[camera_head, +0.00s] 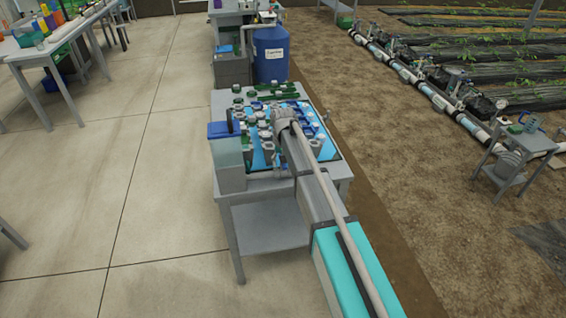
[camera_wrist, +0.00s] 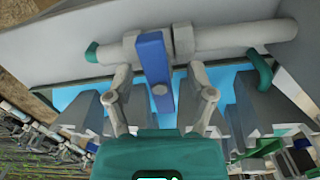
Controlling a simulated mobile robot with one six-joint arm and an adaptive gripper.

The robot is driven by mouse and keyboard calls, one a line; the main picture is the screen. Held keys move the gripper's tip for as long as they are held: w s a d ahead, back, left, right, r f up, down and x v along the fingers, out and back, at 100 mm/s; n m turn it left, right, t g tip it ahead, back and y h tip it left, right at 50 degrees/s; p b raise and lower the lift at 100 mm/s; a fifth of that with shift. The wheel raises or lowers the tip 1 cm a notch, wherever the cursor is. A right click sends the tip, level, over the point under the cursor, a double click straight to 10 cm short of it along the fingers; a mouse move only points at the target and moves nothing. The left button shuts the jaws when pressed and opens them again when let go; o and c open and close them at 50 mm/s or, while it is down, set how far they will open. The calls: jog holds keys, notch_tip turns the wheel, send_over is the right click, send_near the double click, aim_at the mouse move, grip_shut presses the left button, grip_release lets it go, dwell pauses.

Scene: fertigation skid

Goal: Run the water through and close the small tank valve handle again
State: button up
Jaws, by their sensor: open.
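In the wrist view a blue valve handle (camera_wrist: 154,62) sits on a pale grey pipe (camera_wrist: 225,37), crosswise to the pipe's run. My gripper (camera_wrist: 160,84) is open, one finger on each side of the handle. I see a gap on both sides, and the handle's lower end reaches between the fingers. In the head view a small pale tank with a blue lid (camera_head: 222,130) stands at the left front of the skid table (camera_head: 270,238). My arm covers part of the tabletop there, and I cannot make out the fingers or this handle in that view.
Valves and pipe fittings crowd the blue tray (camera_head: 325,148) on the table. A large blue barrel (camera_head: 270,54) stands behind. Grey blocks (camera_wrist: 243,112) flank my fingers in the wrist view. Concrete floor is clear at left; a small side table (camera_head: 520,146) stands on soil at right.

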jog(key=shift+r+p, duration=4.95)
jog(key=shift+r, duration=0.1)
jog(key=shift+s+d, duration=0.1)
